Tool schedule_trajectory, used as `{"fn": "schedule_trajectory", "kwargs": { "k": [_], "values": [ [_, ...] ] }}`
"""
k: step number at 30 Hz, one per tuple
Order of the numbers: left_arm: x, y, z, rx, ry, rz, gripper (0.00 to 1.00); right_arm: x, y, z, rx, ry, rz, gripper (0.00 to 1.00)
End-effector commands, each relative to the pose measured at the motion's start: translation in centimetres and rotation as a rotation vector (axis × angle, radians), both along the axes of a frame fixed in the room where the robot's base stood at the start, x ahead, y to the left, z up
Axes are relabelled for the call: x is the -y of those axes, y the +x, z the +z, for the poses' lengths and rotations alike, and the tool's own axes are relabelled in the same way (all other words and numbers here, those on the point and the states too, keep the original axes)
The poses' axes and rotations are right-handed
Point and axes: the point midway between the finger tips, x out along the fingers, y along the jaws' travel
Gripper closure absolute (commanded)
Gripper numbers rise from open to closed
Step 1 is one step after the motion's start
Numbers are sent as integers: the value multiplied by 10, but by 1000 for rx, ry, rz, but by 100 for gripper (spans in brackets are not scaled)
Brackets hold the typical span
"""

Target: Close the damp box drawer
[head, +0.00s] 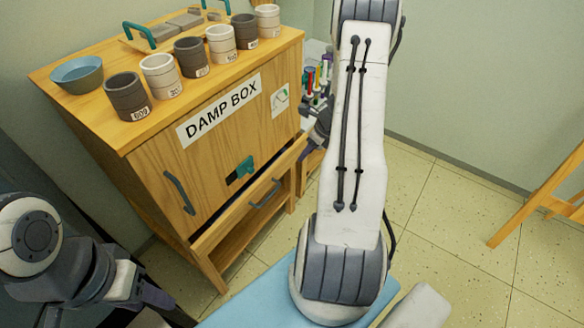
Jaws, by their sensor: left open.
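The damp box (215,150) is a wooden cabinet at the left centre, with a "DAMP BOX" label on its front. Its drawer (225,225) is low on the front and stands partly out, with a dark gap behind its front panel. A grey bar handle (265,194) is on the drawer front. My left gripper (165,304) is open at the lower left, in front of the cabinet and apart from the drawer. My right gripper (318,134) is near the cabinet's right front edge, mostly hidden behind my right arm; its fingers are unclear.
Several numbered cups (190,57) and a blue bowl (78,74) stand on the cabinet top, near a board with teal handles (140,35). A cabinet door handle (179,192) and teal latch (241,170) are above the drawer. A wooden easel leg (530,207) stands right.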

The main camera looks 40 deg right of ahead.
Motion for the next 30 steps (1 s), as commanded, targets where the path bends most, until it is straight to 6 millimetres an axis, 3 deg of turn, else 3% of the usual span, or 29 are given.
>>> {"fn": "schedule_trajectory", "kwargs": {
  "k": [1, 6, 12, 21, 27, 30],
  "values": [
    [0, 0, -20, -1, 1, 0, 50, -5, -4, -22, 2, 43, -19, 55],
    [0, 0, -80, -1, 1, 0, 50, -36, -15, -77, 35, 290, -115, 55],
    [0, 0, -149, -1, 1, 0, 50, -70, -23, -121, 94, 628, -244, 55],
    [0, 0, -250, -1, 1, 0, 50, -93, -32, -159, 207, 1130, -401, 55],
    [0, 0, -309, -1, 1, 0, 50, -87, -42, -169, 299, 1433, -462, 55],
    [0, 0, -326, -1, 1, 0, 50, -82, -48, -169, 336, 1540, -474, 55]
  ]
}}
